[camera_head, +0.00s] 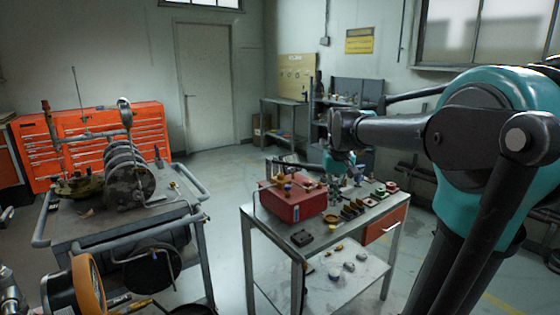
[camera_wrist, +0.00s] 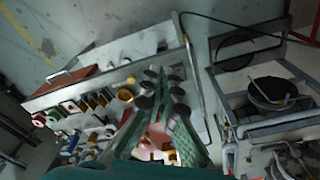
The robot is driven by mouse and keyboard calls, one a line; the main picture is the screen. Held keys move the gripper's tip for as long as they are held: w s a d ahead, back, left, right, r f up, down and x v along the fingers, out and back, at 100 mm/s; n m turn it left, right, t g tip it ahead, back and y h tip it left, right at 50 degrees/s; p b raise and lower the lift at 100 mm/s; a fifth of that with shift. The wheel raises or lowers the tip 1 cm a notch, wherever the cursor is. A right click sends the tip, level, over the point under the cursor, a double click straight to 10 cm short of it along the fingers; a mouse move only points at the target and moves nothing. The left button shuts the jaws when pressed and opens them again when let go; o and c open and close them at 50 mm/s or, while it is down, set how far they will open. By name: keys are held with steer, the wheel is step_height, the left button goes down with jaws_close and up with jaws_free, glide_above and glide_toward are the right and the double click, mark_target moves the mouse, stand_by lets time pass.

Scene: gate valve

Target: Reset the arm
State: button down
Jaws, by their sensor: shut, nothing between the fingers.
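My teal and dark arm (camera_head: 483,130) fills the right side of the head view and reaches left over a small metal work table (camera_head: 246,217). Its end hangs above the table, and the fingers are hard to make out there. In the wrist view, the green fingers of my gripper (camera_wrist: 176,95) are shut with nothing between them. They point at the table, over a red box (camera_wrist: 160,130) partly hidden behind them. The red box (camera_head: 293,203) also shows on the table in the head view.
Tools and small parts (camera_head: 352,208) crowd the table top, with more items on its lower shelf (camera_head: 340,280). A cart with stacked dark discs (camera_head: 128,175) stands at left. Orange drawer cabinets (camera_head: 140,122) are behind it. Open floor (camera_head: 225,175) lies between cart and table.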

steer(key=s+d+f+t, duration=0.2)
steer(key=s+f, duration=1.6)
steer(key=f, duration=0.4)
steer(key=shift+d+m+t, duration=0.2)
steer(key=shift+m+t, duration=0.2)
